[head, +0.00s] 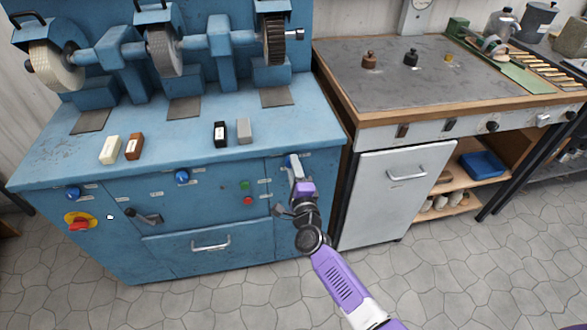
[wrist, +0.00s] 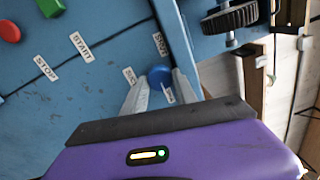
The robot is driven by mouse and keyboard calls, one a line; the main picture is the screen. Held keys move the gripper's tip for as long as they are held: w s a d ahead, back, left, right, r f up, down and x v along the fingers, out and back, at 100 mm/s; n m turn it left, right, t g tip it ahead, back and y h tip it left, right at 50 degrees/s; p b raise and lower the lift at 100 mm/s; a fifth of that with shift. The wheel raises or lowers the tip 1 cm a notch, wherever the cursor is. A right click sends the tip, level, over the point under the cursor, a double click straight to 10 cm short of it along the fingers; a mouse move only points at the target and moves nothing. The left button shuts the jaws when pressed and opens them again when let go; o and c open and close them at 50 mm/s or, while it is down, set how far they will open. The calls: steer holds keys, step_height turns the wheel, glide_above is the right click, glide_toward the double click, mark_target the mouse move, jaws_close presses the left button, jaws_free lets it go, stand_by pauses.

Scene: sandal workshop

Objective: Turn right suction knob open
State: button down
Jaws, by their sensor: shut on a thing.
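The right suction knob (wrist: 159,76) is a round blue knob on the front panel of the blue grinding machine (head: 205,248). In the wrist view it sits between the two pale fingers of my gripper (wrist: 158,86), which are shut on it. A small white label or mark shows just below the knob, between the fingers. In the head view my gripper (head: 294,168) is at the panel's upper right corner and hides most of the knob. I cannot tell how far the knob is turned.
A middle blue knob (head: 182,177) and a left blue knob (head: 72,194) are on the same panel. A green button (head: 244,184) and a red button (head: 248,201) lie left of my gripper. A grey-topped workbench (head: 420,80) stands to the right. Open floor lies in front.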

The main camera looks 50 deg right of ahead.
stand_by(0.3)
steer(key=c, duration=1)
jaws_free()
steer(key=shift+o, duration=0.2)
steer(key=p+v, duration=0.1)
steer(key=v, duration=0.6)
steer(key=shift+s+a, duration=0.25)
steer(key=shift+s, duration=0.1)
steer(key=shift+f, duration=0.1)
